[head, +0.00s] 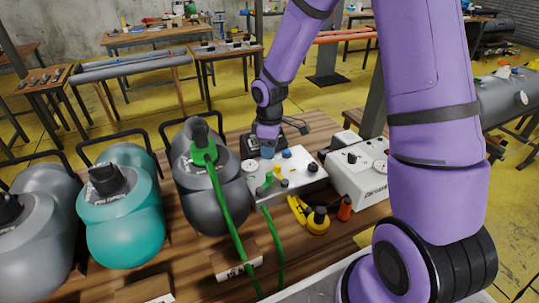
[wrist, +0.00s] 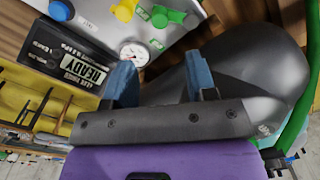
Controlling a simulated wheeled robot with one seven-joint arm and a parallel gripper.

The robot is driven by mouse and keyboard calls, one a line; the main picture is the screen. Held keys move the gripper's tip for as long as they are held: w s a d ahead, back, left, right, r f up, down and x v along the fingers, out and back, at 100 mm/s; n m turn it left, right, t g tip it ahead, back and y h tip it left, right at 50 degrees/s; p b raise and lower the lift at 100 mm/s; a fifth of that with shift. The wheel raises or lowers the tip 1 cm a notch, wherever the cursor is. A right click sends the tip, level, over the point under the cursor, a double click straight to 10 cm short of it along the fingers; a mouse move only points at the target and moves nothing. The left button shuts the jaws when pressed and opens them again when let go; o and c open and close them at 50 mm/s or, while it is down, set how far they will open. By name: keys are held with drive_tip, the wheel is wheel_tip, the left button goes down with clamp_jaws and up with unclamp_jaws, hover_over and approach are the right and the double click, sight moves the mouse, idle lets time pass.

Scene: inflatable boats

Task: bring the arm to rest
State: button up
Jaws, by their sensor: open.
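My purple arm (head: 425,90) reaches over the wooden bench, with its upper part large at the right of the head view. My gripper (head: 267,150) points down near the far edge of a white valve box (head: 300,182) with a gauge and coloured knobs. In the wrist view its two blue fingers (wrist: 162,78) stand apart with nothing between them. A grey inflatable chamber (wrist: 250,60) lies close beyond the right finger. I cannot tell whether they touch. The gauge (wrist: 133,52) shows just beyond the left finger.
A black box marked READY (wrist: 75,65) is beside the valve box. The grey chamber (head: 205,190) has a green hose (head: 222,200) on its top. A teal chamber (head: 120,225) stands left of it.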

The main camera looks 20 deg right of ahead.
drive_tip(key=shift+r, duration=0.25)
idle(0.3)
drive_tip(key=s+d+r+m+t+h, duration=0.1)
drive_tip(key=s+r+m, duration=0.3)
drive_tip(key=r, duration=0.6)
drive_tip(key=s+d+r+m+t, duration=0.1)
drive_tip(key=s+r, duration=0.4)
drive_tip(key=r, duration=0.4)
drive_tip(key=s+r+m+t, duration=0.1)
drive_tip(key=s+r+m, duration=0.2)
drive_tip(key=s, duration=0.6)
drive_tip(key=s+r+m+t+y, duration=0.1)
drive_tip(key=s+r+m+t, duration=0.1)
drive_tip(key=s+r, duration=0.5)
drive_tip(key=shift+s+d+m, duration=0.2)
drive_tip(key=shift+s+m, duration=0.3)
drive_tip(key=shift+s, duration=0.35)
